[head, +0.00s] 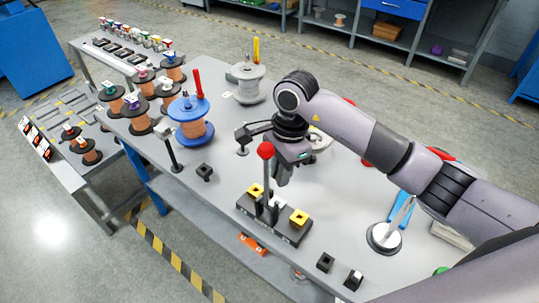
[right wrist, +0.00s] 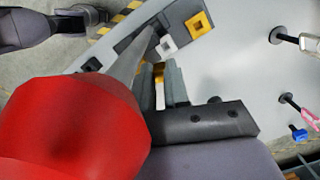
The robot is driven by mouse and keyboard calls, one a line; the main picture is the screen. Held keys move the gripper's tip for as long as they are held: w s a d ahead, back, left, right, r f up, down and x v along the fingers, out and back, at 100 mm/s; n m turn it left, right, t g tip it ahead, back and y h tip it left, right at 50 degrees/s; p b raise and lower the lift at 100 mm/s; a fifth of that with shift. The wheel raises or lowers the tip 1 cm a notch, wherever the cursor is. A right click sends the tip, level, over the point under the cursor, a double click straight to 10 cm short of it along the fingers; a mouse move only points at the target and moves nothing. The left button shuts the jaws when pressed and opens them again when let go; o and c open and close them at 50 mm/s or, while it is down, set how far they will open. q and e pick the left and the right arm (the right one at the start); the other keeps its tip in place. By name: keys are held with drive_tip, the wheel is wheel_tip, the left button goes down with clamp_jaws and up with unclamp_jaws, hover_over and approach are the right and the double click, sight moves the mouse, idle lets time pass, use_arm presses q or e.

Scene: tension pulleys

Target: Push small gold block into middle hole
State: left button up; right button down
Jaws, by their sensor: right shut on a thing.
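The dark base block (head: 290,231) lies near the table's front edge. It bears a yellow square piece at each end, one at left (head: 256,189) and one at right (head: 299,217), with a whitish piece (right wrist: 166,47) around a dark hole between them. A lever with a red ball knob (head: 265,150) stands upright from it. My right gripper (head: 283,177) is just behind the lever, above the base. In the right wrist view its fingers are shut on the small gold block (right wrist: 160,74), mostly hidden between them. My left gripper is not in view.
The red knob blocks much of the right wrist view. A blue spool (head: 190,120) and a grey spool (head: 248,84) stand at left on the table (head: 225,175). Small black blocks (head: 326,262) lie right of the base. A round stand (head: 383,238) is farther right.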

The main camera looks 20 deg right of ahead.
drive_tip(key=shift+w+a, duration=0.1)
drive_tip(key=shift+w, duration=0.25)
drive_tip(key=shift+f, duration=1.9)
drive_tip(key=shift+f+b, duration=0.3)
drive_tip(key=shift+f, duration=0.6)
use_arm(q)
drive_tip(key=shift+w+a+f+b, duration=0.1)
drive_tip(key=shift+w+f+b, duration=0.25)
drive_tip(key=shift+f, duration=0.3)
use_arm(e)
drive_tip(key=shift+f, duration=0.65)
use_arm(q)
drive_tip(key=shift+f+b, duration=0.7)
drive_tip(key=shift+b, duration=0.05)
use_arm(e)
drive_tip(key=shift+f, duration=0.2)
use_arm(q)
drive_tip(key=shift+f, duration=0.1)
use_arm(e)
drive_tip(key=shift+f, duration=0.15)
